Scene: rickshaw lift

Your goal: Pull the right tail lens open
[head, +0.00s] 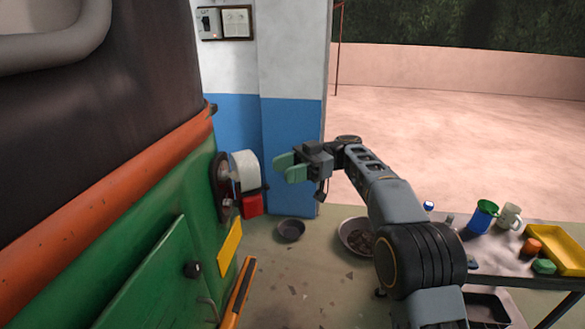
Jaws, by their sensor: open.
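The tail lamp is on the rear of the green rickshaw (160,240), left of centre in the head view. Its dark oval backing (222,187) sits against the body. A white lens part (245,170) and a red lens part (252,205) below it stand out to the right of the backing. I cannot tell how far the lens is swung from the backing. My gripper (279,168), with green fingers, is just right of the white part, pointing left at it. It is open and appears empty, with a small gap to the lens.
A yellow plate (230,247) and an orange-edged part (240,292) are below the lamp. A blue-and-white pillar (292,140) stands behind my gripper. Bowls (291,230) lie on the floor. A table (500,262) at right holds mugs and a yellow tray (558,259).

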